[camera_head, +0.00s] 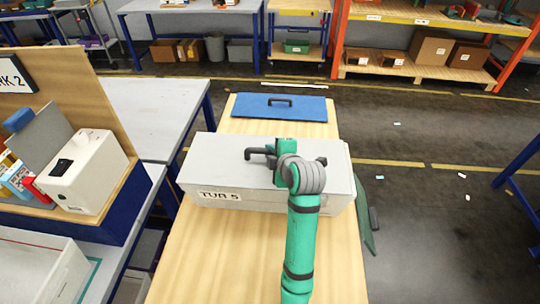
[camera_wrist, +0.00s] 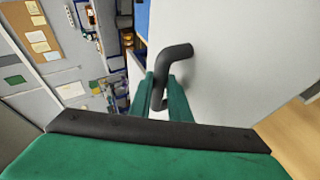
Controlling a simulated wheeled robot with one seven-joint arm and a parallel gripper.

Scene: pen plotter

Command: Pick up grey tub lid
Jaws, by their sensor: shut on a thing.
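The grey tub (camera_head: 213,195), labelled "TUB 5", stands on the wooden table. Its pale grey lid (camera_head: 225,158) covers the top and has a dark handle (camera_head: 257,152). My gripper (camera_head: 272,160) is over the lid, at the handle. In the wrist view, the green fingers of my gripper (camera_wrist: 160,97) are shut on the black handle (camera_wrist: 175,54), with the pale lid surface (camera_wrist: 235,60) beside it. My arm hides part of the lid's right side. I cannot tell whether the lid is apart from the tub.
A blue lid (camera_head: 300,108) with a dark handle lies behind the tub on the wooden table (camera_head: 200,262). A green panel (camera_head: 364,215) is at the table's right edge. A workbench with a white box (camera_head: 85,175) stands at left. The table front is clear.

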